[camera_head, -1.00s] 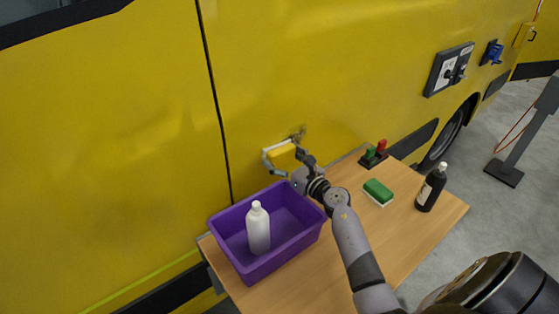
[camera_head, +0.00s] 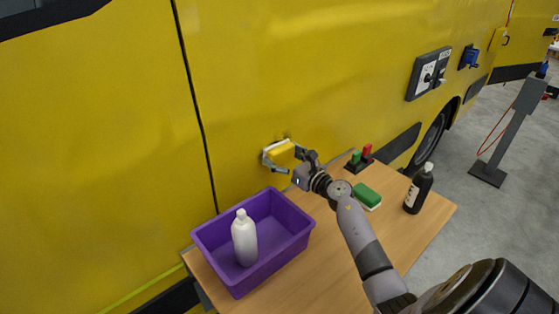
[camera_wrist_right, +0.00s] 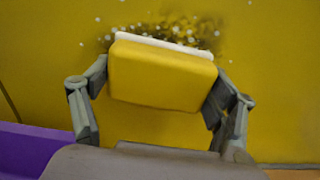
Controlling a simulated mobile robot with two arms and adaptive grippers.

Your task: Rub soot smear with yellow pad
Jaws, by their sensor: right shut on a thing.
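The yellow pad (camera_head: 281,152), with a white face, is held in my right gripper (camera_head: 287,160), one finger on each side. In the right wrist view the yellow pad (camera_wrist_right: 162,76) has its white edge toward the yellow truck panel. The dark soot smear (camera_wrist_right: 178,28) with white specks shows above and beside the pad's far edge, and the pad hides part of it. The pad appears to be against the panel, though exact contact is hard to tell. In the head view only a little of the smear (camera_head: 288,140) shows. My left gripper is not in view.
A purple bin (camera_head: 290,247) with a white bottle (camera_head: 244,238) stands on the wooden table (camera_head: 335,270). A switch panel (camera_head: 428,73) is on the truck.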

